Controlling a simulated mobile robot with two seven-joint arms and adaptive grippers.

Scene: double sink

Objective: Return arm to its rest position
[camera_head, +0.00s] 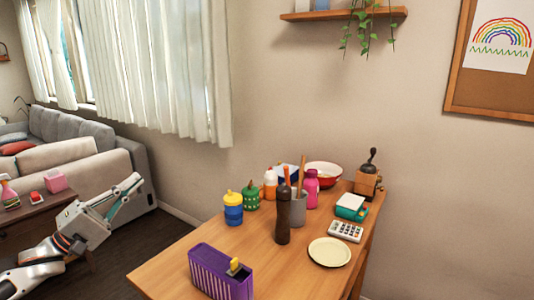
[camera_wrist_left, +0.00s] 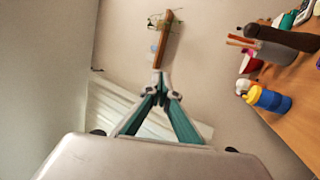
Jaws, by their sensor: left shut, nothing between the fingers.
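My left gripper (camera_head: 136,183) is at the left in the head view, raised in the air and apart from the wooden table. Its arm comes in from the lower left. In the left wrist view its teal fingers (camera_wrist_left: 160,84) come together at the tips, shut with nothing between them. My right gripper is in neither view.
The wooden table (camera_head: 185,262) holds a purple basket (camera_head: 207,268), a blue and yellow bottle (camera_head: 233,210), a dark pepper mill (camera_head: 283,218), a cream plate (camera_head: 329,252) and a coffee grinder (camera_head: 367,181). A low side table (camera_head: 40,207) and grey sofa (camera_head: 110,140) stand left.

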